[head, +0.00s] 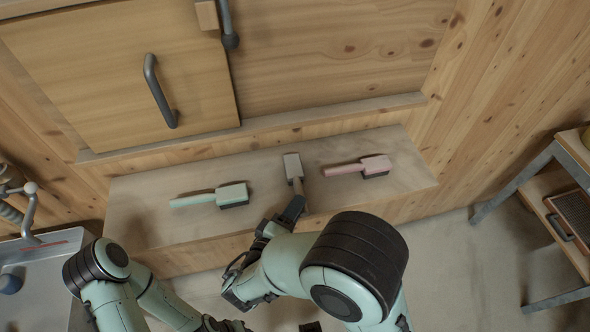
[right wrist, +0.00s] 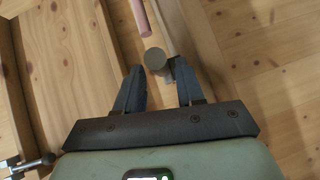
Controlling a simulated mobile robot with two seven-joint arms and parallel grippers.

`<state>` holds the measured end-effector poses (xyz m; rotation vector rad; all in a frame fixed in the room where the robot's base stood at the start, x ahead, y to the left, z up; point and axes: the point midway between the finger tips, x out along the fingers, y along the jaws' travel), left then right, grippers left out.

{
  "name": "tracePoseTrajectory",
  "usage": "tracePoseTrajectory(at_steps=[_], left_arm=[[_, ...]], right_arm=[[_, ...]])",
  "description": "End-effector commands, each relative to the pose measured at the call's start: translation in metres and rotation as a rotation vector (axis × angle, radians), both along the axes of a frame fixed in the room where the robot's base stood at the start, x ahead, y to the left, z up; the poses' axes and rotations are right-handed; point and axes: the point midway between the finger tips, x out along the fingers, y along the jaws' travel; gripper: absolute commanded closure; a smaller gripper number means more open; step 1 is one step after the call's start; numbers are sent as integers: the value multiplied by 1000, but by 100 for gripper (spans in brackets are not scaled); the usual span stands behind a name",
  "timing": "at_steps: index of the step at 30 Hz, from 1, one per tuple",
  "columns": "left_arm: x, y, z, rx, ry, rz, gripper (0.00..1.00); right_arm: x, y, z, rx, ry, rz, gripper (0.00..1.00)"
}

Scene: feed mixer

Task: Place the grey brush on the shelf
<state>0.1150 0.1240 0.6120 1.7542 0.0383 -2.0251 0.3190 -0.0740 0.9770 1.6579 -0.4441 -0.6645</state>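The grey brush (head: 293,169) lies on a pale wooden ledge (head: 265,200), its head toward the wall and its handle toward me. My right gripper (head: 291,211) is at the handle end. In the right wrist view, the right gripper (right wrist: 158,78) is open, and the round grey handle end (right wrist: 155,59) shows between and just beyond its fingertips, with no clear contact. A narrow wooden strip (head: 260,125) runs along the wall above the ledge; I cannot tell which surface is the shelf. My left arm is at the lower left; its fingers cannot be made out.
A green brush (head: 232,194) lies left of the grey one, and a pink brush (head: 374,165) lies to the right. A cabinet door with a dark handle (head: 158,90) is above left. A metal sink (head: 45,265) is at left, a rack (head: 560,200) at right.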

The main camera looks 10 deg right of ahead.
Motion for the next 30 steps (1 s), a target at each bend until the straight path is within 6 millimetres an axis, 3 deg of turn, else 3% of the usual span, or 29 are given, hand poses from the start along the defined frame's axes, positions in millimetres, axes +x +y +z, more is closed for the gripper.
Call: tracePoseTrajectory(at_steps=[15,23,27,30], left_arm=[[15,0,22,0,-17,0,57],[14,0,22,0,-16,0,57],[14,0,22,0,-16,0,57],[14,0,22,0,-16,0,57]], right_arm=[[43,-37,-7,-2,0,-2,62],[45,-39,-9,1,1,0,62],[45,-39,-9,1,1,0,100],[45,-39,-9,0,0,0,100]])
